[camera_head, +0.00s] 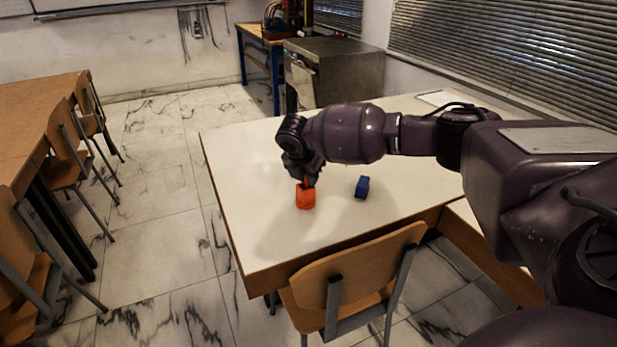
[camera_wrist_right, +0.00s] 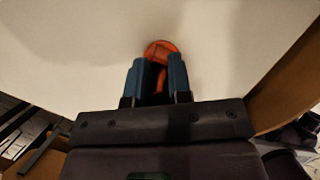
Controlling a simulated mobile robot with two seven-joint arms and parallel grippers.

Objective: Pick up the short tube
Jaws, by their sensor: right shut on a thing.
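The short tube, orange-red (camera_head: 305,199), stands upright on the white table near its left part. My right gripper (camera_head: 307,183) reaches down to it from above, its fingertips at the tube's top rim. In the right wrist view the fingers (camera_wrist_right: 162,62) are close together with orange showing between them, and the round end of the tube (camera_wrist_right: 160,47) shows just beyond the tips. The gripper is shut on the tube. Whether its bottom touches the table I cannot tell. My left gripper is not in view.
A small blue block (camera_head: 362,187) lies on the white table (camera_head: 270,235) to the right of the tube. A wooden chair (camera_head: 350,268) stands against the table's front edge. The table is clear to the left of the tube.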

